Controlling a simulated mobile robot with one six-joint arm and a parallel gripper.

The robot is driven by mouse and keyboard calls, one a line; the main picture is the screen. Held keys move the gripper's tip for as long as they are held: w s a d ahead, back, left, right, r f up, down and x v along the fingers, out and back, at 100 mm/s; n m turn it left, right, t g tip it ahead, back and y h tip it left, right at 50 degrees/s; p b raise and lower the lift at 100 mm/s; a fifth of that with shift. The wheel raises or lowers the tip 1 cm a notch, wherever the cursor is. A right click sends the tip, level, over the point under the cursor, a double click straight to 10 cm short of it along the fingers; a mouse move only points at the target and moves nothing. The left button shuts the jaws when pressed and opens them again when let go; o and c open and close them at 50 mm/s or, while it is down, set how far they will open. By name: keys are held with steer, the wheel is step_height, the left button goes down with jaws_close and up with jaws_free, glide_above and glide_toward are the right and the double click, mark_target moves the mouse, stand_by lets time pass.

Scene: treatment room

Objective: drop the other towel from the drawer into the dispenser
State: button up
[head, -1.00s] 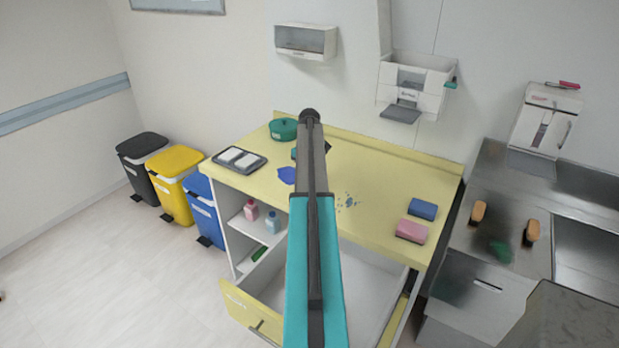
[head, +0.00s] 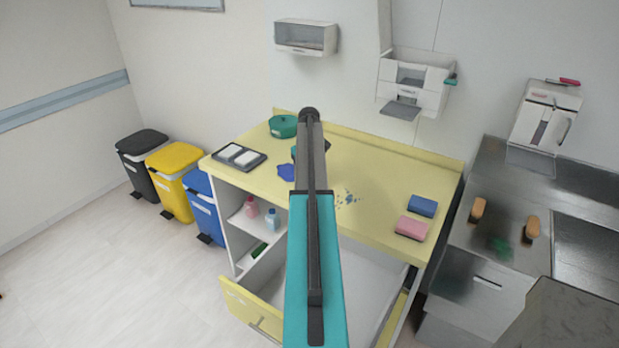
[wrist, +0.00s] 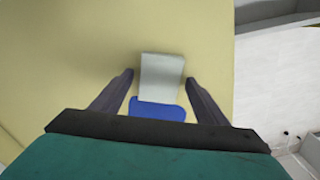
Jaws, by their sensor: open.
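My gripper (wrist: 160,78) is open in the wrist view, its dark fingers apart above the yellow counter. A pale grey sheet, perhaps a towel (wrist: 162,72), shows between the fingertips, with nothing visibly gripping it. A flat blue thing (wrist: 158,109) shows at its lower end; I cannot tell whether they touch.
Another wall box (head: 305,38) hangs left. A steel sink unit (head: 475,265) stands right, bins (head: 175,180) left.

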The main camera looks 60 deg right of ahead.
step_height(320, 180, up, 12)
steer(key=b, duration=0.3)
stand_by(0.6)
steer(key=shift+r, duration=0.1)
stand_by(0.6)
